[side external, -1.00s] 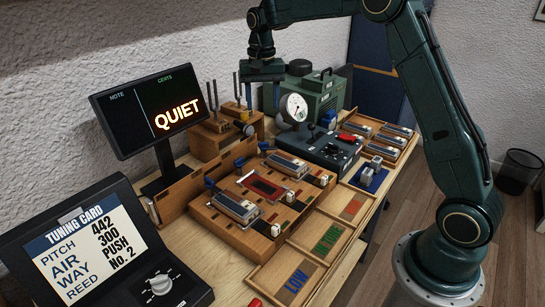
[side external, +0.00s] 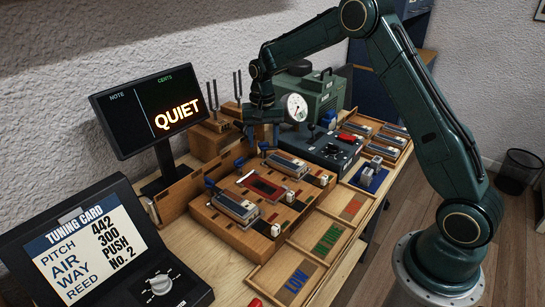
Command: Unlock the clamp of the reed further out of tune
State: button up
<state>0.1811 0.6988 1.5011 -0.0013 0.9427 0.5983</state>
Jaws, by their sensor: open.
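The wooden reed board (side external: 262,228) stands mid-bench. One silver reed block (side external: 237,207) sits at its near left and another (side external: 287,165) at its far right. Between them is a dark red-framed slot (side external: 263,187). Blue clamp levers (side external: 210,184) stand along the board's back edge, and white-topped black pieces (side external: 275,230) along its front. I cannot tell which clamp is locked. My gripper (side external: 261,145) is above the board's far back corner, open, its fingers pointing down near a blue lever; contact cannot be told. The monitor (side external: 155,110) reads QUIET, with no note or cents value.
The tuning card screen (side external: 85,245) reads pitch 442, air 300, way push, reed No. 2. A gauge (side external: 295,107) and dark control box (side external: 333,148) stand right of the gripper. Tuning forks (side external: 212,97) stand behind. Trays marked LOW (side external: 287,277) and in green line the front.

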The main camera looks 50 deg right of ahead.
jog(key=c, duration=1)
jog(key=shift+n, duration=0.3)
jog(key=n, duration=0.3)
jog(key=shift+n, duration=2.7)
jog(key=o, duration=1)
